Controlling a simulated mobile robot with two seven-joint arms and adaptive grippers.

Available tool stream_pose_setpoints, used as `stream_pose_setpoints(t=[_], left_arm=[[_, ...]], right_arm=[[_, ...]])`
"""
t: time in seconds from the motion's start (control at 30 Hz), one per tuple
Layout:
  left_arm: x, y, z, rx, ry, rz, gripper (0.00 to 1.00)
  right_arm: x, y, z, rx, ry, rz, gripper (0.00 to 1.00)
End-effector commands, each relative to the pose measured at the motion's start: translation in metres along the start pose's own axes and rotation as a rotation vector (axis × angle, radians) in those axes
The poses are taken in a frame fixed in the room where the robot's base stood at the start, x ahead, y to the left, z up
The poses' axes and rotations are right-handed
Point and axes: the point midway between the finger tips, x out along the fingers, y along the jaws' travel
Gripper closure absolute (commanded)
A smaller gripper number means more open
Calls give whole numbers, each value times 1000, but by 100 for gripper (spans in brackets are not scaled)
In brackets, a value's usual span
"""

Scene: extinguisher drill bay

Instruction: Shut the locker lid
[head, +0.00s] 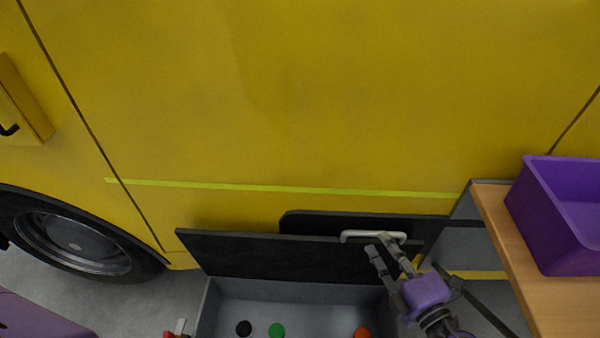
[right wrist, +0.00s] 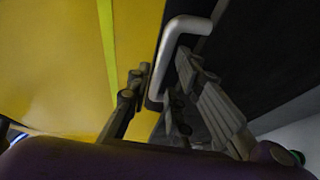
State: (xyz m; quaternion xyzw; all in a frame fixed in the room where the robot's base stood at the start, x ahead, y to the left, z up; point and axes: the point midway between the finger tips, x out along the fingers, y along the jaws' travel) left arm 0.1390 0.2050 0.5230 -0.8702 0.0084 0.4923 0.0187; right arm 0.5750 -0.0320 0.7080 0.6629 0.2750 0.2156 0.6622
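The grey locker (head: 300,290) stands open on the floor beside the yellow vehicle. Its dark lid (head: 260,254) is raised along the far side, and it also shows in the right wrist view (right wrist: 265,60). A pale metal handle (head: 355,233) sits at the lid's upper edge, towards the right. My right gripper (head: 381,245) is at this handle. In the right wrist view its fingers (right wrist: 164,72) lie close on either side of the handle bar (right wrist: 186,24) and look shut on it. My left gripper is not in view.
Black (head: 243,328), green (head: 276,330) and orange (head: 362,333) round items lie inside the locker. A wooden bench (head: 499,225) with a purple bin (head: 545,225) stands at the right. A red object (head: 169,335) is cut off left of the locker. A wheel (head: 75,245) is at the left.

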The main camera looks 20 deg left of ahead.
Motion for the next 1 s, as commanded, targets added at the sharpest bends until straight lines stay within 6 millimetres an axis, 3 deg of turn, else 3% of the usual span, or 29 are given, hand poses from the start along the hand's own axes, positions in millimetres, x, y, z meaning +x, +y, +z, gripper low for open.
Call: stream_pose_setpoints(t=[0.1,0.3,0.6,0.77,1.0], left_arm=[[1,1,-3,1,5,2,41],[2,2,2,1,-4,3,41],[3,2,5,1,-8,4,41],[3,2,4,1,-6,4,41],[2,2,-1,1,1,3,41]], right_arm=[[20,1,0,1,0,1,80],[39,0,0,1,-2,0,80],[42,-1,0,3,-2,-1,80],[41,-1,0,3,-2,-1,100],[41,0,0,4,-2,0,100]])
